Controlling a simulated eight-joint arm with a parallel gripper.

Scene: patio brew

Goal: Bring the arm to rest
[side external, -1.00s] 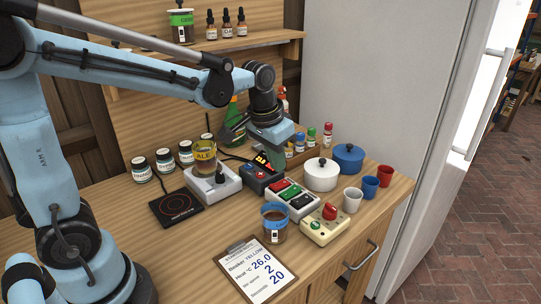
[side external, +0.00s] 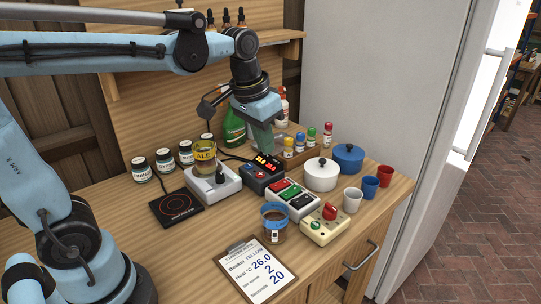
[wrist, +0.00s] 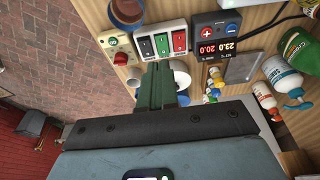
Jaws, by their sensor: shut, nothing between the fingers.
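My gripper (side external: 263,139) is shut and empty. In the side view it hangs above the back of the bench, over the area behind the black controller box (side external: 263,173) with its lit red and yellow digits. In the wrist view the green fingers of my gripper (wrist: 157,84) are together, pointing toward the switch box. The controller display also shows in the wrist view (wrist: 216,48), reading 23.0 and 20.0 upside down.
A box with red, green and black switches (side external: 290,198), a white pot (side external: 320,175), a blue pot (side external: 348,157) and cups (side external: 370,187) stand at right.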

